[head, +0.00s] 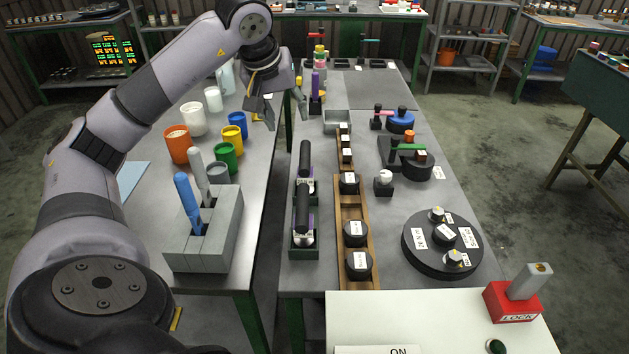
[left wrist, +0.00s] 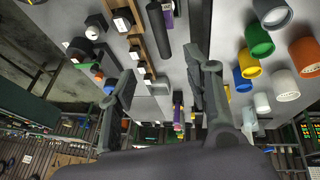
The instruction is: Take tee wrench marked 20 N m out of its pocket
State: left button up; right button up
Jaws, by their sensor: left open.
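Two tools with thick black handles lie in green-walled pockets on the middle bench: a nearer one (head: 302,205) and a farther one (head: 305,158). Each has a pale labelled end, but I cannot read which, if either, is marked 20 N m. A black handle (left wrist: 160,28) also shows at the top of the left wrist view. My left gripper (head: 287,118) is open and empty, above the bench's left edge, beyond both black-handled tools. Its two fingers stand wide apart in the left wrist view (left wrist: 161,68). My right gripper is not in view.
A wooden rack (head: 351,213) with black labelled pieces runs just right of the tools. A purple-handled item (head: 316,86) stands farther back. Coloured cups, including an orange one (head: 178,150), and a grey block (head: 207,240) with upright handles occupy the left bench. A black disc (head: 415,245) lies at right.

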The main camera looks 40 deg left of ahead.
pick_arm(q)
jog(key=f, duration=0.1)
jog(key=p, duration=0.1)
send_near(304, 154)
jog(key=x, duration=0.5)
jog(key=shift+w+d+f, duration=0.1)
jog(key=shift+d+f, duration=0.1)
jog(key=shift+f, duration=0.1)
jog(key=shift+w+a+f, duration=0.1)
jog(key=shift+w+f, duration=0.05)
jog(key=shift+f, duration=0.2)
jog(key=p+x, duration=0.2)
jog(key=x, duration=0.2)
jog(key=shift+a+f, duration=0.15)
jog(key=shift+f, duration=0.1)
jog(key=shift+w+f, duration=0.15)
jog(key=shift+f, duration=0.1)
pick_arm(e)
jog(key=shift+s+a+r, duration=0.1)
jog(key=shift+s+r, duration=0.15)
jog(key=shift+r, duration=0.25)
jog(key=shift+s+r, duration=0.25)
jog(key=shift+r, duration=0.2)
pick_arm(q)
jog(key=shift+c, duration=0.2)
